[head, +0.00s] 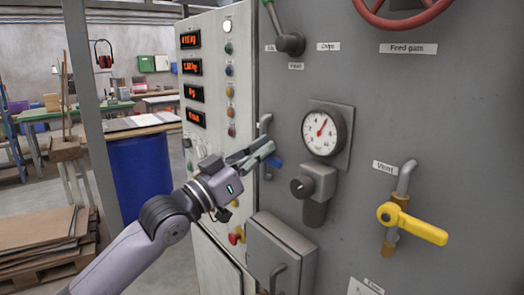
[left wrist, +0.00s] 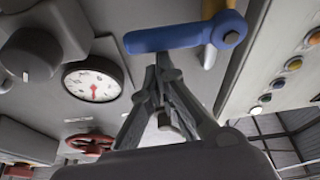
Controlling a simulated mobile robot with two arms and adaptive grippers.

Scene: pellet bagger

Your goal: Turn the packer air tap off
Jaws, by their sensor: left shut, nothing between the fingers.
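A small tap with a blue lever handle (head: 278,162) sits on a grey bent pipe (head: 265,124) at the left edge of the grey machine front. Most of it is hidden behind my left gripper (head: 268,150), and I cannot read a label for it. In the left wrist view the blue lever (left wrist: 185,36) lies crosswise just beyond the fingertips. My left gripper (left wrist: 163,66) is shut and empty, its tips close to the lever; I cannot tell if they touch. A yellow-handled tap (head: 412,222) labelled Vent is further right. My right gripper is not in view.
A pressure gauge (head: 323,132) and a regulator knob (head: 303,187) stick out right of the blue lever. A control panel (head: 211,70) with displays and buttons is to its left. A grey box (head: 281,255) juts out below. A red wheel (head: 402,14) is at the top.

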